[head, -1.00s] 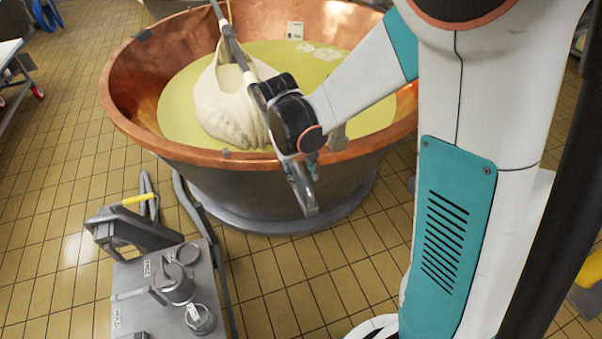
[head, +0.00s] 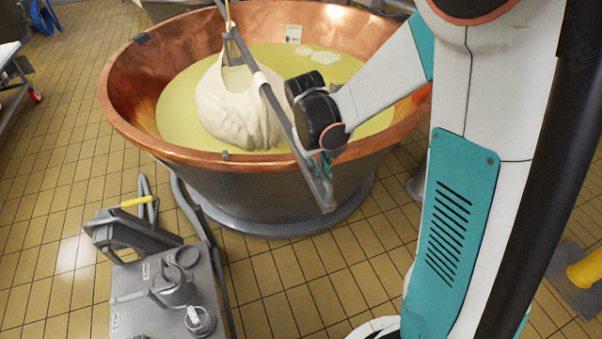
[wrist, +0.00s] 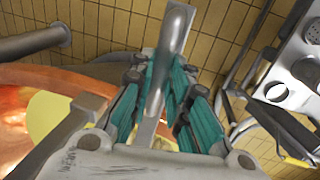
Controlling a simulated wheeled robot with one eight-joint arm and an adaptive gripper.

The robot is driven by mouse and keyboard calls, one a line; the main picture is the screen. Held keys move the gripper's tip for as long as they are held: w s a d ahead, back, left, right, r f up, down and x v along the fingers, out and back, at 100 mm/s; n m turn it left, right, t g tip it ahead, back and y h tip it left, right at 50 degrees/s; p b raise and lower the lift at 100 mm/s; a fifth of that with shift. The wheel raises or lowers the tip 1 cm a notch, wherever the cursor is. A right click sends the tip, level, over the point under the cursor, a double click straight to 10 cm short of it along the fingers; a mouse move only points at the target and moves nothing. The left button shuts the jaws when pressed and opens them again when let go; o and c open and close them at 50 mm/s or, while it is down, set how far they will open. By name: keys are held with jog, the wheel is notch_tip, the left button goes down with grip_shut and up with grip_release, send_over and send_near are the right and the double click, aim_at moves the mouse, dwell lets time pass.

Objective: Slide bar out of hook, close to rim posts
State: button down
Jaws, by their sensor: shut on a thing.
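A long grey bar (head: 279,110) slants over the copper vat (head: 150,140), from the top edge of the head view to outside the near rim. A white cloth bundle (head: 230,105) sits in the yellow liquid, its top gathered up to the bar. A hook at the bar's top end is too small and cropped to make out. My gripper (head: 322,163) holds the bar's lower part near the rim; in the wrist view its teal fingers (wrist: 168,100) are around the bar (wrist: 176,35). Small grey pieces on the rim (head: 225,155) (head: 142,38) may be rim posts.
A grey steel cart (head: 165,290) with a jug and cup stands in front left of the vat. A wheeled table (head: 12,75) is at the far left. Tiled floor (head: 300,270) lies open in front of the vat.

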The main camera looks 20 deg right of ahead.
jog(key=d, duration=0.8)
jog(key=c, duration=1.5)
grip_release()
jog(key=shift+c, duration=0.2)
jog(key=shift+a, duration=0.1)
jog(key=shift+r, duration=0.1)
notch_tip(320, 180, up, 12)
jog(key=a, duration=0.2)
jog(key=shift+a+f, duration=0.15)
jog(key=shift+f, duration=0.05)
